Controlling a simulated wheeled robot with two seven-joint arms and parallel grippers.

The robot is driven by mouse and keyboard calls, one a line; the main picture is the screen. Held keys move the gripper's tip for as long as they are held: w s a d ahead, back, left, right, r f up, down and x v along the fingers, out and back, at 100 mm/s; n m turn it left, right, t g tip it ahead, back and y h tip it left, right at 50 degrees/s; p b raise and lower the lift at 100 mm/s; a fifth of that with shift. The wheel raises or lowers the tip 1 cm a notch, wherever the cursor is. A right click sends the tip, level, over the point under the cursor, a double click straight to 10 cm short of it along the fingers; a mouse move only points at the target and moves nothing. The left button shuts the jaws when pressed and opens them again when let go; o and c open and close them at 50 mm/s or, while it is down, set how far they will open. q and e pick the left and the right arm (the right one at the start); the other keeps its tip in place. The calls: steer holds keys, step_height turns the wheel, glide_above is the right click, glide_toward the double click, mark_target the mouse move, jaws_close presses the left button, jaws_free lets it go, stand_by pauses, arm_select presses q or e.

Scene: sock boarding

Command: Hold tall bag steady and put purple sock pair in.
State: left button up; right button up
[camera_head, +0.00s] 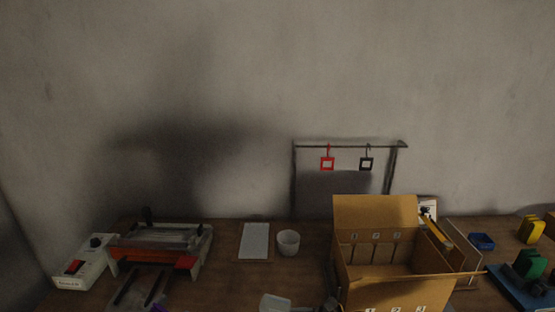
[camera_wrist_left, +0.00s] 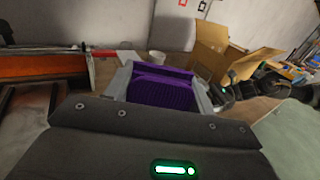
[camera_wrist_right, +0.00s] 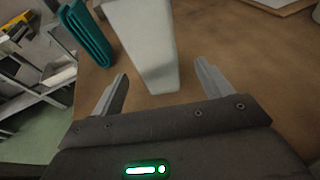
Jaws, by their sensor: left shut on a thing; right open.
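The purple sock pair (camera_wrist_left: 160,88) is held between the fingers of my left gripper (camera_wrist_left: 160,80) in the left wrist view. A bit of purple shows at the bottom edge of the head view (camera_head: 158,308). A pale, tall, narrow thing, which looks like the tall bag (camera_wrist_right: 145,45), stands between and beyond the fingertips of my right gripper (camera_wrist_right: 161,72). That gripper is open, and I cannot tell whether a finger touches the bag. A pale top at the bottom of the head view (camera_head: 275,303) may be the same bag. Its inside is not clear.
A teal folded item (camera_wrist_right: 88,35) stands left of the bag in the right wrist view. An open cardboard box (camera_head: 352,275) stands right of centre. A white cup (camera_head: 288,242), a white sheet (camera_head: 254,240) and a machine with a red bar (camera_head: 185,262) are on the table.

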arm_select(q)
step_height(320, 180, down, 3)
steer(key=b, duration=0.3)
steer(key=shift+s, duration=0.1)
arm_select(e)
steer(key=x, duration=0.3)
steer(key=shift+a+f, duration=0.15)
arm_select(q)
steer(key=shift+f+b, duration=0.3)
steer(key=shift+f, duration=0.1)
arm_select(e)
steer(key=shift+w+a, duration=0.15)
steer(key=shift+a, duration=0.35)
steer(key=c, duration=1)
